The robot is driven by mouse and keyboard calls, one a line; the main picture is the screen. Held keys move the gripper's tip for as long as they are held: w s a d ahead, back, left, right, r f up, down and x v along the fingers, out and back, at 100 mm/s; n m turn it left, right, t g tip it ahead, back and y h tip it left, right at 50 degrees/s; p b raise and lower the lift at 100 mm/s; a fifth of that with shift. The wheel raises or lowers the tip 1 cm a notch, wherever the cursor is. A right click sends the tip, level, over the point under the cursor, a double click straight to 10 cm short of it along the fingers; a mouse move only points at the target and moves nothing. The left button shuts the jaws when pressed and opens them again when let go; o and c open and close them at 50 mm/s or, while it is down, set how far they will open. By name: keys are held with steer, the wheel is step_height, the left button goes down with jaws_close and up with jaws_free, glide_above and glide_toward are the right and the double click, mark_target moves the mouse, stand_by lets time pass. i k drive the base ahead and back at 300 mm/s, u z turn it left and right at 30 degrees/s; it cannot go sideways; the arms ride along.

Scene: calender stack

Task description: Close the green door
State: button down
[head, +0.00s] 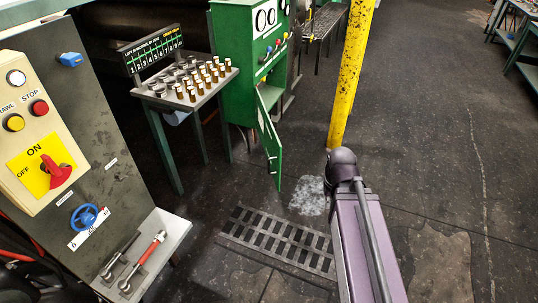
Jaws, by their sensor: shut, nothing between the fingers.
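The green door (269,135) stands open in the head view, swung out from the lower front of the green cabinet (232,60). It is seen nearly edge-on, with a small dark handle near its lower free edge. The cabinet's opening shows above and behind the door. My purple arm link reaches up from the bottom right to a dark rounded joint, to the right of the door and apart from it in the picture. My gripper does not show in this view.
A yellow post (352,70) stands right of the cabinet. A floor grate (279,241) lies in front of the door. A small table (152,97) with several metal cylinders stands left of the cabinet. A control panel (38,140) fills the left. Open floor lies at right.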

mark_target(271, 146)
steer(key=i, duration=0.9)
steer(key=z, duration=0.05)
